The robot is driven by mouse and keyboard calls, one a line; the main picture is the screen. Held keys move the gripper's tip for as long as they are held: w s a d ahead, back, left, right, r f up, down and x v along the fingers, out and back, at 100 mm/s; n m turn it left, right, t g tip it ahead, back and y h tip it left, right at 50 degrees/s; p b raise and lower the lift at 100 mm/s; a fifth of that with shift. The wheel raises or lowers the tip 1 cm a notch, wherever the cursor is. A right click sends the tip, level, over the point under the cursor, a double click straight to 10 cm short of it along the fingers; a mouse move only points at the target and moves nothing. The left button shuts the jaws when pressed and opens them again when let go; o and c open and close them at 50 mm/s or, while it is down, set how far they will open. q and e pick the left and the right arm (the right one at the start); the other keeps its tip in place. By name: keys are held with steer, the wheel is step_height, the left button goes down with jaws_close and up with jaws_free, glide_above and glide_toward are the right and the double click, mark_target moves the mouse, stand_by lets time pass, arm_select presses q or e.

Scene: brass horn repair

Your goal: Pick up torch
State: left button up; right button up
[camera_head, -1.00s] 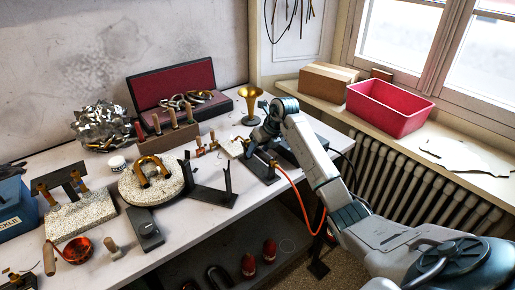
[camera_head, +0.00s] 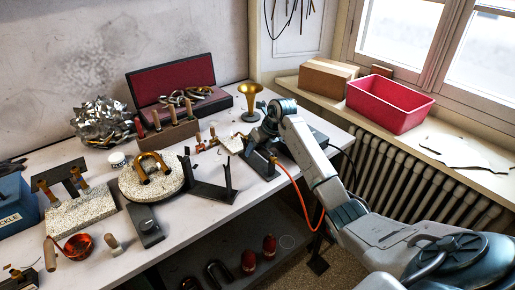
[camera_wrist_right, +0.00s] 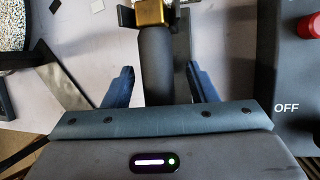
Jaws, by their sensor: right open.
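The torch shows in the right wrist view as a dark grey cylindrical handle (camera_wrist_right: 156,65) with a brass collar (camera_wrist_right: 153,12) at its far end. My right gripper (camera_wrist_right: 160,86) is open, one blue finger on each side of the handle, with gaps between fingers and handle. In the head view, my right gripper (camera_head: 252,148) points down over the right part of the bench and mostly hides the torch. An orange hose (camera_head: 301,190) runs from that spot over the bench edge. My left gripper is not in view.
A dark box marked OFF with a red knob (camera_wrist_right: 309,25) is right of the gripper. A brass bell (camera_head: 250,100) stands behind the arm. A dark metal stand (camera_head: 212,190) and a round speckled pad (camera_head: 135,187) are to the left. A red bin (camera_head: 390,105) is on the sill.

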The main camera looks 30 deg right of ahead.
steer(key=shift+c, duration=0.2)
steer(key=c, duration=1)
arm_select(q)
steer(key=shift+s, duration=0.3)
arm_select(e)
steer(key=shift+r, duration=0.15)
